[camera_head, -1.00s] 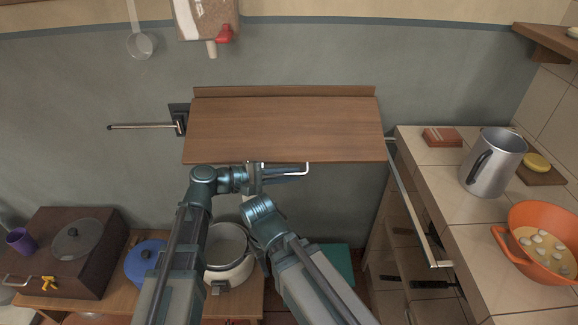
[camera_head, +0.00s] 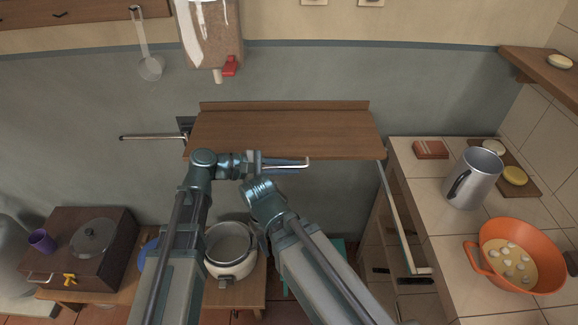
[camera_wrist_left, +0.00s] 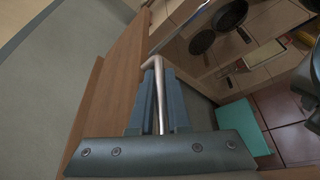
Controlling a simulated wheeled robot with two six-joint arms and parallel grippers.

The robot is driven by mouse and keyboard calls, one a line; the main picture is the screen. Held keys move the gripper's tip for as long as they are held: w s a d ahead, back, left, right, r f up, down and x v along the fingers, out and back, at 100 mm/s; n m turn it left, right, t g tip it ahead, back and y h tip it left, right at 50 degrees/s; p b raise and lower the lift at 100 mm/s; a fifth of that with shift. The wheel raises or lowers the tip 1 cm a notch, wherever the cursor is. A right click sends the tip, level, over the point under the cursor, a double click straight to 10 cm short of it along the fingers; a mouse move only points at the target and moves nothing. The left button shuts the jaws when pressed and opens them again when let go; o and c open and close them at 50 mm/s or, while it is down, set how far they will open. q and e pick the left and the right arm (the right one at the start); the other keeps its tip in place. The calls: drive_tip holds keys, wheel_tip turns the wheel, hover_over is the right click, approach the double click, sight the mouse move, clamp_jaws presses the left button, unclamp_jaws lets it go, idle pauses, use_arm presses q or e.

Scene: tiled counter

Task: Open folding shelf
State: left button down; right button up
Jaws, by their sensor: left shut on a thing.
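The folding shelf (camera_head: 290,130) is a brown wooden board on the grey wall, out from the wall and seen from above. A bent metal handle (camera_head: 307,163) shows at its front edge. My left gripper (camera_head: 285,164) is shut on this handle, just below the front edge. In the left wrist view, the handle (camera_wrist_left: 158,95) runs between the two blue fingers (camera_wrist_left: 158,100), with the board (camera_wrist_left: 112,85) to the left. My right arm's upper joint (camera_head: 264,195) is beside the left wrist; its fingers are hidden. The shelf's underside is hidden in the head view.
A metal rod (camera_head: 153,138) sticks out left of the shelf; another bar (camera_head: 402,220) runs along the tiled counter at right. On the counter are a metal jug (camera_head: 474,180) and an orange pot (camera_head: 515,257). A white cooker (camera_head: 231,252) stands below.

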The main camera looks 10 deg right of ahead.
idle(0.3)
use_arm(q)
drive_tip(key=c, duration=1.2)
unclamp_jaws()
drive_tip(key=shift+o, duration=0.2)
drive_tip(key=w+p+v, duration=0.1)
drive_tip(key=p+v, duration=0.3)
drive_tip(key=v, duration=0.9)
drive_tip(key=shift+s+a, duration=0.4)
drive_tip(key=shift+s, duration=0.1)
